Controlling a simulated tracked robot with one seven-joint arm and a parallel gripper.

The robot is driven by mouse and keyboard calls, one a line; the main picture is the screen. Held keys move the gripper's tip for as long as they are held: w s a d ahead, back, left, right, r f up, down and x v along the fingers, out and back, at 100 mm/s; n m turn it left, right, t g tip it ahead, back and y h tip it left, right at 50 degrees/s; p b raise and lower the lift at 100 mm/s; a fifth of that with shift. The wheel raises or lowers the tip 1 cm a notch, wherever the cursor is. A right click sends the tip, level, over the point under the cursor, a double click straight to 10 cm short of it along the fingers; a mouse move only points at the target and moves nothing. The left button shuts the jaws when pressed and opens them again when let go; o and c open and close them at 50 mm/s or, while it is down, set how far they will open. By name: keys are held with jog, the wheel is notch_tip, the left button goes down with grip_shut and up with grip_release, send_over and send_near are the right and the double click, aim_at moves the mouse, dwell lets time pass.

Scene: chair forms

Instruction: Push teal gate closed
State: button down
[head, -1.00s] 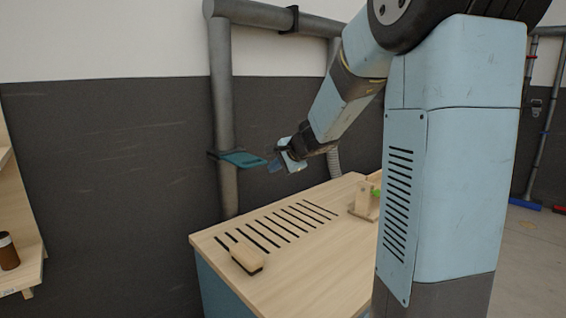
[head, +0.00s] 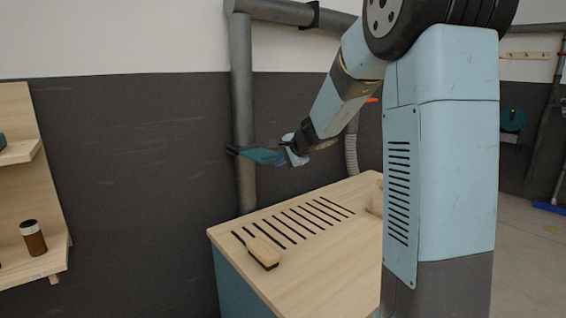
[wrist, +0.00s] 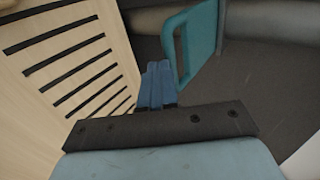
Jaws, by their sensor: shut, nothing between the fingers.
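The teal gate (head: 262,156) is a flat plate that sticks out to the right from a dark collar on the upright grey pipe. In the wrist view the gate (wrist: 206,38) shows as a teal plate with a slot-like opening near its outer end. My gripper (head: 283,158) is shut and empty at the gate's outer end. In the wrist view its blue fingers (wrist: 158,72) lie together just beside the gate's edge. I cannot tell whether they touch it. Part of the gate's outer end is hidden by the fingers in the head view.
A wooden-topped bench (head: 310,270) with black slots stands below the gate. A brush (head: 262,252) lies on it. The upright pipe (head: 243,110) stands behind the bench. A wooden shelf (head: 50,265) with a brown jar (head: 33,238) is at left.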

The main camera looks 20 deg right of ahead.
aim_at(267, 156)
jog(key=w+a, duration=0.1)
jog(key=w, duration=0.1)
jog(key=w+a, duration=0.1)
jog(key=w, duration=0.2)
jog(key=w+a, duration=0.1)
jog(key=w, duration=0.1)
jog(key=shift+w, duration=0.2)
jog(key=shift+w+a+r, duration=0.1)
jog(key=shift+w+a, duration=0.05)
jog(key=shift+s+d+f, duration=0.2)
jog(key=shift+s, duration=0.1)
jog(key=s+f+v, duration=0.1)
jog(key=f+v, duration=0.1)
jog(key=v, duration=1)
jog(key=shift+s+d, duration=0.3)
jog(key=shift+s, duration=0.1)
jog(key=shift+s+r, duration=0.1)
